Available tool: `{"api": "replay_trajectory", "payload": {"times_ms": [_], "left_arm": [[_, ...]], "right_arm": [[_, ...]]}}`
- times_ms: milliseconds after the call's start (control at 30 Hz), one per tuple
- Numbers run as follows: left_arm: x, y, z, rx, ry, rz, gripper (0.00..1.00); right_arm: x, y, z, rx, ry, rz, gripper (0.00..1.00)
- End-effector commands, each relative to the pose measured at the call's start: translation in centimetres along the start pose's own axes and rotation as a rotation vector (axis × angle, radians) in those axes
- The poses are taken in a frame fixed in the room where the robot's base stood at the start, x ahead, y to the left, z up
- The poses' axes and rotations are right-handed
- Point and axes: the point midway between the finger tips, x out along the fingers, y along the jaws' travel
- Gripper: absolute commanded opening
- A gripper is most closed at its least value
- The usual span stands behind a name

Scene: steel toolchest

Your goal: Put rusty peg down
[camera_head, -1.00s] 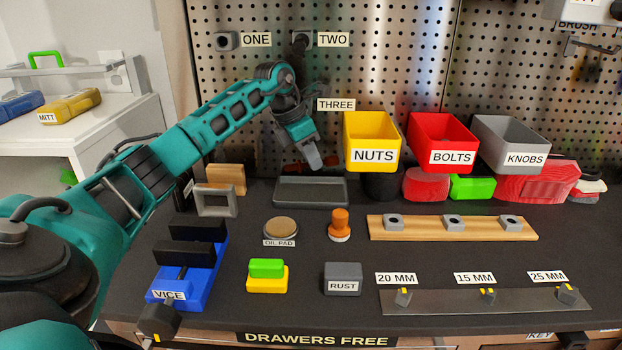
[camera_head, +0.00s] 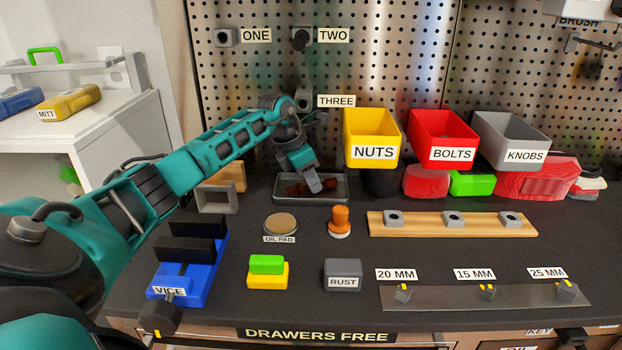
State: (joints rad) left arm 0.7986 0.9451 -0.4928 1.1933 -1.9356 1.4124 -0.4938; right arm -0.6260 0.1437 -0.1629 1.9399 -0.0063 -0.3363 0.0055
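A dark red-brown peg, the rusty peg (camera_head: 296,189), lies in the grey tray (camera_head: 340,199) at the back of the bench, below the pegboard. It shows on both sides of my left gripper's grey finger. My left gripper (camera_head: 314,185) points down over the tray, with its tip at the peg. Only one finger shows clearly. The finger hides the peg's middle, so I cannot tell whether it grips the peg or only touches it. My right gripper is not in view.
Pegboard holders labelled ONE (camera_head: 226,38), TWO (camera_head: 301,38) and THREE stand behind. The yellow NUTS bin (camera_head: 372,130) is close right of the tray. A grey frame (camera_head: 215,198), oil pad (camera_head: 281,224) and orange-knobbed stamp (camera_head: 340,222) are nearby.

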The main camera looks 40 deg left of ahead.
Motion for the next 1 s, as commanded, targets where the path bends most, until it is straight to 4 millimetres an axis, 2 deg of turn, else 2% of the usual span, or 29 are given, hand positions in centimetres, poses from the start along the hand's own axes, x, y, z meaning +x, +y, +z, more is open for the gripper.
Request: {"api": "replay_trajectory", "payload": {"times_ms": [33,167,400,533,667,1000], "left_arm": [[0.0,0.0,0.0,0.000,0.000,0.000,0.24],[0.0,0.0,0.0,0.000,0.000,0.000,0.36],[-0.1,0.0,0.0,0.000,0.000,0.000,0.37],[-1.0,0.1,0.1,0.000,0.000,0.002,0.37],[-3.2,0.1,0.1,0.002,-0.001,0.004,0.37],[-10.2,0.1,0.2,0.000,-0.002,0.004,0.37]], "right_arm": [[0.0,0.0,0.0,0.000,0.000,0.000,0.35],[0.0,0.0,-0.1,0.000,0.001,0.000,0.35],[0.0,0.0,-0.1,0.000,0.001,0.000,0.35],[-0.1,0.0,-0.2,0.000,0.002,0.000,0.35],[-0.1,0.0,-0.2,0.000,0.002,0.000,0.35],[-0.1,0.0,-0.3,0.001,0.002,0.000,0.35]]}}
